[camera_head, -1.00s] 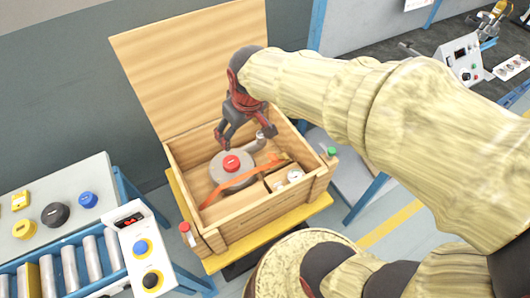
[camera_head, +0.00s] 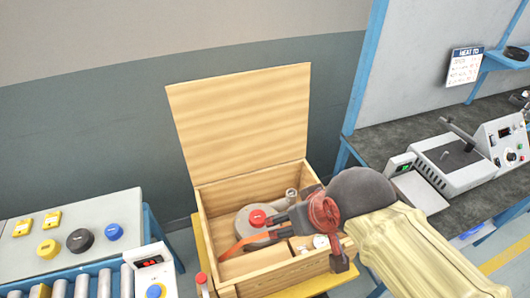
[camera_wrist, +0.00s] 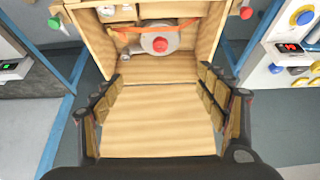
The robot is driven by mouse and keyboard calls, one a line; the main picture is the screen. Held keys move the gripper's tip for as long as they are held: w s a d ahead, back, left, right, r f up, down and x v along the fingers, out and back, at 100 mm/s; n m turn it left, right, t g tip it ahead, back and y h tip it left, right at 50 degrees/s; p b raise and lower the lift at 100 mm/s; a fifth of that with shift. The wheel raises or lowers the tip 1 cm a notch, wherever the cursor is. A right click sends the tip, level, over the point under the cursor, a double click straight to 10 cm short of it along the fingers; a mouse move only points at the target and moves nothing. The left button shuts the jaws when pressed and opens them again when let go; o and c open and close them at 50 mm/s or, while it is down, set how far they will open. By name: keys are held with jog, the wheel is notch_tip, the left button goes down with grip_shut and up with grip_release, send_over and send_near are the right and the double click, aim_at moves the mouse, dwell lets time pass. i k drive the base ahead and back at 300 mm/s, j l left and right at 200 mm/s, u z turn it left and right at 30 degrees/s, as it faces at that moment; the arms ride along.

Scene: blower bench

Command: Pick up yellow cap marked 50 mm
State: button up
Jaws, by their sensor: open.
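A round yellow cap (camera_head: 47,249) lies on the grey bench top at the left in the head view, beside a black cap (camera_head: 80,240) and a blue cap (camera_head: 114,232). Its marking is too small to read. My gripper (camera_head: 302,238) is open and empty over the open wooden crate, well to the right of the yellow cap. In the wrist view the spread fingers (camera_wrist: 162,106) have nothing between them, with the crate's lid behind.
The wooden crate (camera_head: 266,283), lid raised, holds a grey blower with a red cap (camera_head: 257,217) and an orange strap. Two yellow square pieces (camera_head: 52,220) lie behind the caps. A roller conveyor (camera_head: 104,284) and display box (camera_head: 150,263) stand in front. A heater bench is at right.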

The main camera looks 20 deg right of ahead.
aim_at(49, 250)
jog(key=u, duration=1.65)
jog(key=i+j+z, duration=0.1)
jog(key=z, duration=0.25)
jog(key=i+j+z, duration=0.1)
jog(key=j+z, duration=0.25)
jog(key=i+j+z, duration=0.1)
jog(key=j, duration=0.65)
jog(key=i+j+z, duration=0.1)
jog(key=j, duration=0.7)
jog(key=i+j+z, duration=0.1)
jog(key=j, duration=0.65)
jog(key=i+j+z, duration=0.1)
jog(key=j, duration=0.7)
jog(key=i, duration=0.05)
